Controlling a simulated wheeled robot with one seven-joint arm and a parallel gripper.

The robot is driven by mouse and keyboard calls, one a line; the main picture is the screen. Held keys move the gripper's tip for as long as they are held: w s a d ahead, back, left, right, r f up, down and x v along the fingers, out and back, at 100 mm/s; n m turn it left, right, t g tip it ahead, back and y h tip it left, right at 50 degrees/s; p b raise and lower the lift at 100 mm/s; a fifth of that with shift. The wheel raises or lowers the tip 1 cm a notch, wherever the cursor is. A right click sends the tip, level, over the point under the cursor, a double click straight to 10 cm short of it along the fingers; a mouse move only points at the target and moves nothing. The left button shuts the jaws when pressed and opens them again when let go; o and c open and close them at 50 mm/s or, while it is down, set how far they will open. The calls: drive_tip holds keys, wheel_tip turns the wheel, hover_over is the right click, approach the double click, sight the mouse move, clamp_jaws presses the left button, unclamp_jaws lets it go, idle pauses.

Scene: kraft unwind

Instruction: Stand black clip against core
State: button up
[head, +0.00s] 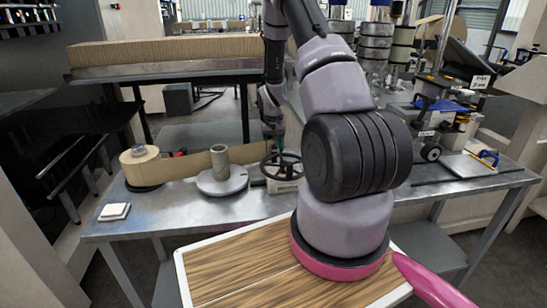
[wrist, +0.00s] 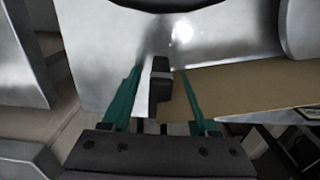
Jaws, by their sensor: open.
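The grey tubular core (head: 220,161) stands upright on a round grey plate (head: 222,183) on the metal bench. The black clip (wrist: 160,84) shows in the wrist view, upright in the picture, between the two green fingers of my gripper (wrist: 158,92). Gaps show on both sides of the clip, so the fingers are open and not closed on it. In the head view my gripper (head: 279,143) is low over the bench, right of the core and by a black handwheel. I cannot make out the clip in the head view.
A kraft roll (head: 141,167) lies on the bench at left, with a brown paper strip (wrist: 255,88) running beside the clip. The black handwheel (head: 283,167) stands right of the core. A white pad (head: 114,212) lies at the front left. The bench's front left is mostly clear.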

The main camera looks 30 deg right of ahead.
drive_tip(key=shift+f, duration=0.15)
clamp_jaws()
